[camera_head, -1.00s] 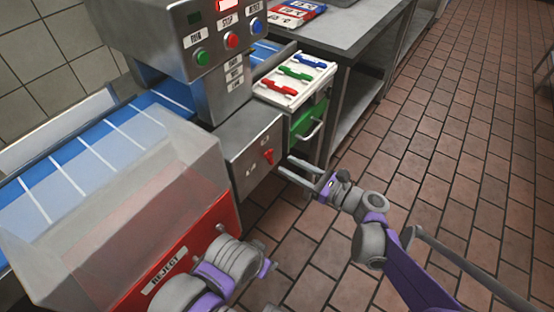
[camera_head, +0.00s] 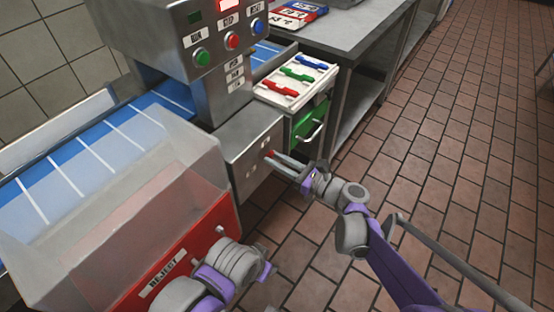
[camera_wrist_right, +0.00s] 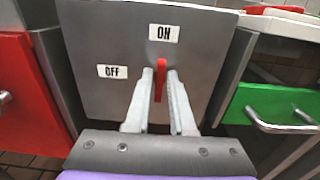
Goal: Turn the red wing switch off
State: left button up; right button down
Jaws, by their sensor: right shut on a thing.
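The red wing switch (camera_wrist_right: 160,72) stands upright on the grey metal panel (camera_wrist_right: 95,35) in the right wrist view, its upper end below the ON label (camera_wrist_right: 163,33). The OFF label (camera_wrist_right: 112,71) is to its left. My right gripper (camera_wrist_right: 161,80) is shut on the switch, with one finger on each side of it. In the head view, my right gripper (camera_head: 277,158) reaches the panel from the right, and only a bit of red shows at its tips. My left gripper (camera_head: 266,270) is low in the head view, below the panel; its fingers are not clear.
The red REJECT bin (camera_head: 195,250) with clear walls is left of the panel. A drawer unit with a green front (camera_head: 310,118) and colored handles stands on the right. The control box (camera_head: 185,35) with push buttons is above. Open tiled floor (camera_head: 440,150) lies to the right.

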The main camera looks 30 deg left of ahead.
dwell(0.4)
jog(key=shift+s+f+n+p, duration=0.1)
jog(key=shift+n+p, duration=0.2)
jog(key=shift+n, duration=2.65)
jog(key=shift+s+f+n+p, duration=0.1)
jog(key=shift+n+p, duration=0.25)
jog(key=shift+n, duration=2.65)
jog(key=shift+s+f+n+p, duration=0.1)
jog(key=shift+n+p, duration=0.2)
jog(key=shift+n, duration=2.65)
jog(key=c, duration=0.9)
grip_release()
